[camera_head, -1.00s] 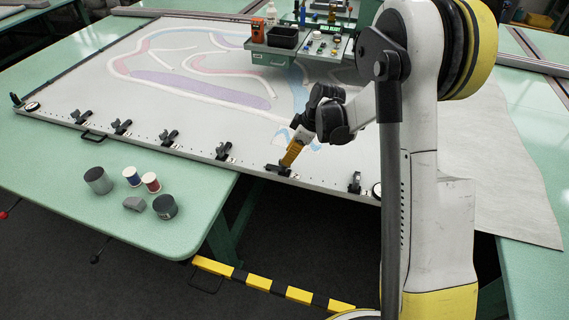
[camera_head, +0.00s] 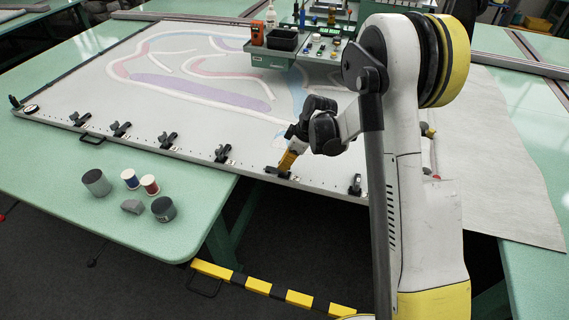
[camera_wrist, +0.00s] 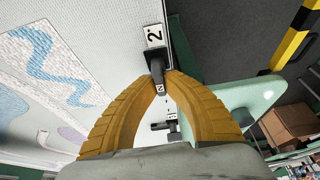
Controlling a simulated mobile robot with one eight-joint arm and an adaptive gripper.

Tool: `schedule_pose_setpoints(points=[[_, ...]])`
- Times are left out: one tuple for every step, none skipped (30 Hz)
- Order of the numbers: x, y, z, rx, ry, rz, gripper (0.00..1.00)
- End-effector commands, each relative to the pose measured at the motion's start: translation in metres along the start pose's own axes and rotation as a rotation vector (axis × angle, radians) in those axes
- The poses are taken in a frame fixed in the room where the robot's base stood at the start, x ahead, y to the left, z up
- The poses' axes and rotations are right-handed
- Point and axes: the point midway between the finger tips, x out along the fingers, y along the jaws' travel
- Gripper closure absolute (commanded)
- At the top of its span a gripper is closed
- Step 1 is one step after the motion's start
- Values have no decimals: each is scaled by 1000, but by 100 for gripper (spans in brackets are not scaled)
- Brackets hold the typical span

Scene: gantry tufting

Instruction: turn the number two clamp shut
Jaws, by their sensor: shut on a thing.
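The number two clamp is a small black clamp (camera_head: 277,172) on the front edge of the white frame in the head view. In the wrist view its dark handle (camera_wrist: 157,68) lies between my fingertips, beside a white label reading 2 (camera_wrist: 154,33). My gripper (camera_head: 285,165) has yellow fingers and comes down on the clamp from above. In the wrist view my gripper (camera_wrist: 161,79) is shut on the handle. The fingers and arm hide part of the clamp, so its exact angle is hard to tell.
Another black clamp (camera_head: 222,153) stands to the left along the frame edge, and one (camera_head: 355,184) to the right. Thread spools and small cylinders (camera_head: 130,179) sit on the green table (camera_head: 60,175). A yellow-black bar (camera_head: 258,286) lies low in front. A tool console (camera_head: 290,50) stands behind.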

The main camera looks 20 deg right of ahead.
Motion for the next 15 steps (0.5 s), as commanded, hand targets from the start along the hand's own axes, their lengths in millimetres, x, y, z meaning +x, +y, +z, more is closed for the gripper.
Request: schedule_pose_setpoints(points=[[0,0,0,2,0,1,100],[0,0,0,4,-1,2,100],[0,0,0,9,-1,4,100],[0,0,0,13,-1,6,100],[1,0,0,20,-1,8,100],[1,0,1,31,-1,13,100],[1,0,1,40,-1,17,100],[1,0,1,52,-1,22,100],[1,0,1,69,-1,30,100],[1,0,1,85,-1,36,100],[1,-1,1,101,-1,42,100],[1,-1,1,126,-1,52,100],[1,-1,1,147,0,61,100],[1,-1,1,167,-1,70,100],[2,-1,1,198,-1,82,100]])
